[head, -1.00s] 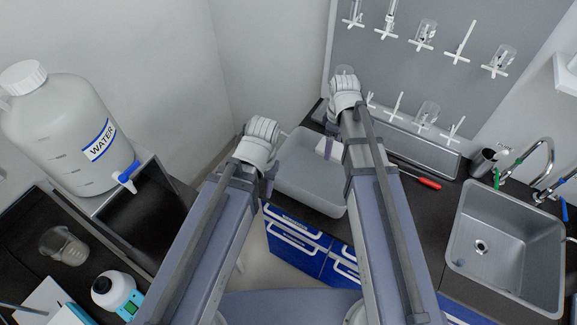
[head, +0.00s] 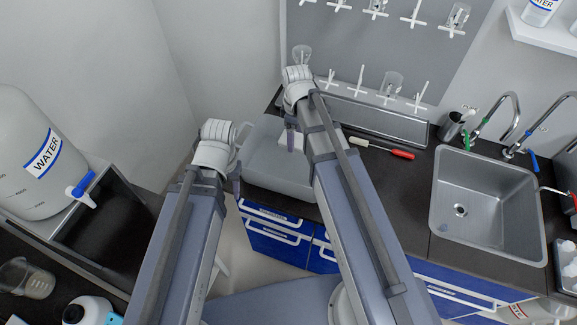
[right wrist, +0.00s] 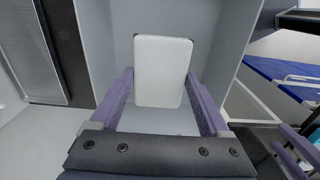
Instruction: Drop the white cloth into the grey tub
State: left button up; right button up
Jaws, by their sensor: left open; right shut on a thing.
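The grey tub (head: 270,181) stands on the dark counter, between and beyond my two arms in the head view. My right gripper (head: 291,136) is over the tub and partly hidden by its own arm. In the right wrist view its two purple fingers (right wrist: 161,98) are shut on the white cloth (right wrist: 162,62), which looks like a flat pale rectangle. The tub's grey walls (right wrist: 216,50) surround it there. A bit of the cloth (head: 290,142) shows in the head view. My left gripper (head: 237,182) is open beside the tub's left side, mostly hidden behind its wrist.
A steel sink (head: 484,205) with taps lies to the right. A pegboard (head: 400,40) with glassware stands behind. A large water jug (head: 35,160) is at the left.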

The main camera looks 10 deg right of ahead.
jog(key=shift+f, duration=0.45)
pick_arm(q)
jog(key=shift+f, duration=0.45)
pick_arm(e)
jog(key=o, duration=1.2)
pick_arm(q)
jog(key=shift+r, duration=0.1)
pick_arm(e)
jog(key=shift+r, duration=0.1)
notch_tip(320, 180, up, 8)
jog(key=p, duration=0.7)
jog(key=shift+p, duration=0.35)
pick_arm(q)
notch_tip(320, 180, up, 8)
jog(key=shift+f, duration=0.2)
pick_arm(e)
jog(key=shift+f, duration=0.2)
